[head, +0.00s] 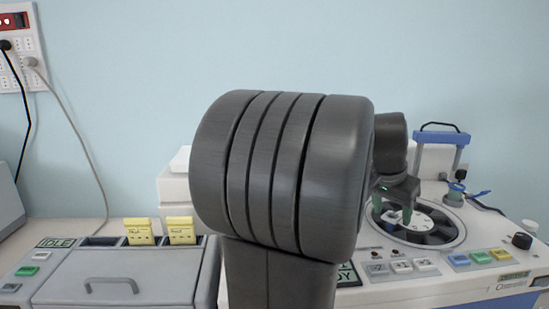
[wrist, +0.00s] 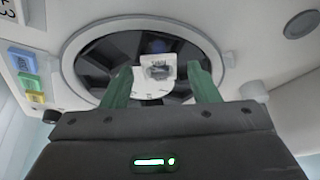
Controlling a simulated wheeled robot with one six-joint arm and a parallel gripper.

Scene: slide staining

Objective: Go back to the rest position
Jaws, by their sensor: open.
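My gripper (head: 397,214) is at the right in the head view, over the round opening of a white machine (head: 470,262). In the wrist view its two green fingers (wrist: 162,88) stand apart, open, with nothing held between them. Beyond the fingertips is the dark, slotted rotor (wrist: 110,58), with a white labelled piece (wrist: 158,68) at its middle. The gap between the fingertips and this piece is hard to judge. My own grey arm covers the middle of the head view and hides part of the bench and machine.
At the left is a grey lidded unit (head: 120,283) with a handle and two yellow racks (head: 181,230) at its back. Coloured buttons (head: 480,257) line the machine's front.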

